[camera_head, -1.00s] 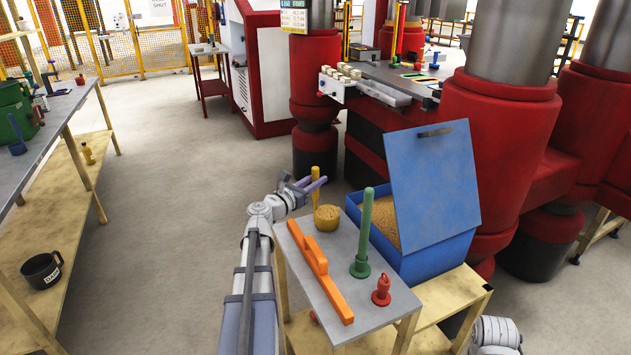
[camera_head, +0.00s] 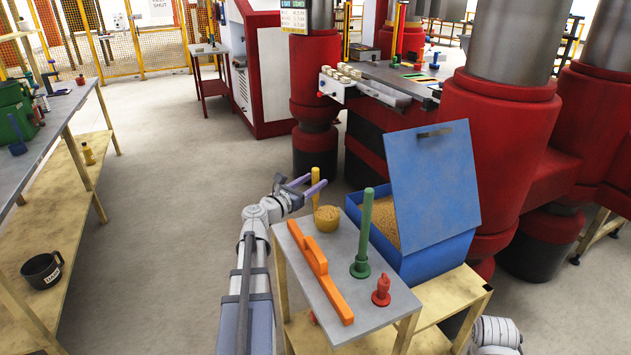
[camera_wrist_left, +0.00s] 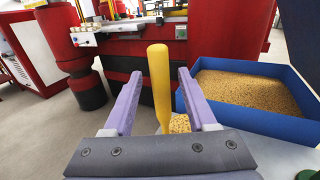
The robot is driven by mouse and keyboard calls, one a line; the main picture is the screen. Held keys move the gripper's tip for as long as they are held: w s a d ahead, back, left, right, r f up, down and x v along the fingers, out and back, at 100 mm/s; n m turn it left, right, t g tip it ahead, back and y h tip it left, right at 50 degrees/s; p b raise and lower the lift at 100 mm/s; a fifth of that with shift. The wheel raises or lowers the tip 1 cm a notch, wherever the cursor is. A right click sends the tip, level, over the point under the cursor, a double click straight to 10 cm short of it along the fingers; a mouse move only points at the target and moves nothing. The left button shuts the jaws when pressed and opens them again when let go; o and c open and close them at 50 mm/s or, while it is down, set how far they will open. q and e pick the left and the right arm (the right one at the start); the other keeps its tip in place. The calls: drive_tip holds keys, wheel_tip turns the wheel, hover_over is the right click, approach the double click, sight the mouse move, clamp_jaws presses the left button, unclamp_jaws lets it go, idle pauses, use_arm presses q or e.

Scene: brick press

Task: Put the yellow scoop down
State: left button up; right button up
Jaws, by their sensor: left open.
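The yellow scoop (camera_head: 327,217) stands at the far left corner of the small grey-topped table (camera_head: 345,278). Its bowl is heaped with tan grains and its handle points up. My left gripper (camera_head: 306,186) is open at the handle. In the left wrist view the scoop's yellow handle (camera_wrist_left: 160,85) stands upright between the two purple fingers, with a gap on each side. The grain-filled bowl is partly hidden behind the gripper's palm there. At the bottom right of the head view a grey part of my other arm shows, but no right gripper.
An orange straight tool (camera_head: 318,265), a green tamper-like tool (camera_head: 363,240) and a red weight (camera_head: 381,291) share the tabletop. A blue bin of grain (camera_head: 433,255) with its lid raised stands at the right. Red press columns rise behind.

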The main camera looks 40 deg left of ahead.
use_arm(q)
drive_tip(key=s, duration=1)
drive_tip(key=shift+s+a, duration=0.25)
drive_tip(key=shift+s, duration=0.05)
